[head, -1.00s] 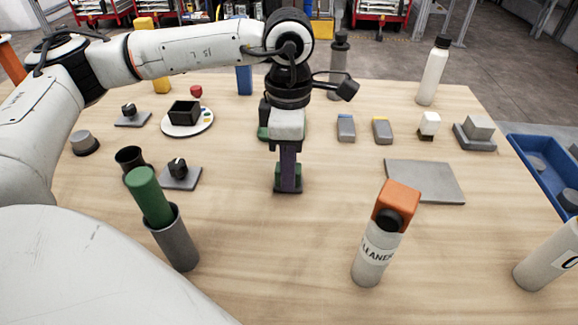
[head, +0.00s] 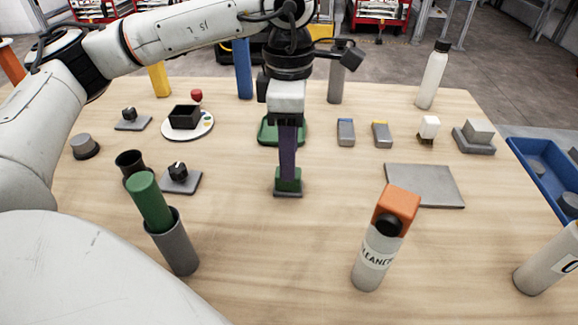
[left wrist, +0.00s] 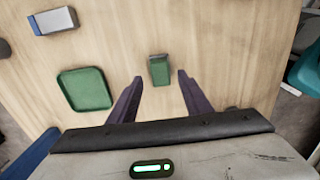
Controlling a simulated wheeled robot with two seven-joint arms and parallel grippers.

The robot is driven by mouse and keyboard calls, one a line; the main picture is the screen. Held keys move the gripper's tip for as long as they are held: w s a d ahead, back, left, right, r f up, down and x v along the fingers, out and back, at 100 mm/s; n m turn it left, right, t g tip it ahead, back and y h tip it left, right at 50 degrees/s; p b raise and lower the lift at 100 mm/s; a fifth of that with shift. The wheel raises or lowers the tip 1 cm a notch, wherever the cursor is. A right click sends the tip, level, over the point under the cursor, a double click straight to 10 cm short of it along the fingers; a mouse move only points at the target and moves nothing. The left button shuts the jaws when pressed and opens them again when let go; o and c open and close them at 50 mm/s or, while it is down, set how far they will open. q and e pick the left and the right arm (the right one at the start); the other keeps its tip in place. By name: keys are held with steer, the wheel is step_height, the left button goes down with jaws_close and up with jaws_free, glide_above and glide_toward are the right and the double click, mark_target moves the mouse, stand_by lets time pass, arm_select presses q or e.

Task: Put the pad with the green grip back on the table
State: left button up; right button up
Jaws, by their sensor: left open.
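The pad with the green grip (head: 288,188) stands on the bare wooden table, its grey base down, near the middle in the head view. It also shows in the left wrist view (left wrist: 159,70), between and beyond my fingertips. My left gripper (head: 288,172) is open and empty, pointing down just above the pad, its purple fingers apart on either side of it in the left wrist view. In the head view the fingers hide part of the green grip. My right gripper is not in view.
A green tray (head: 298,133) lies behind the pad. Blue-topped (head: 345,132) and yellow-topped (head: 382,134) blocks and a grey plate (head: 425,186) lie to the right. A cleaner bottle with an orange top (head: 374,258) stands at the front. Table around the pad is clear.

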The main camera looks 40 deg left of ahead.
arm_select(q)
step_height(320, 180, up, 7)
stand_by(0.3)
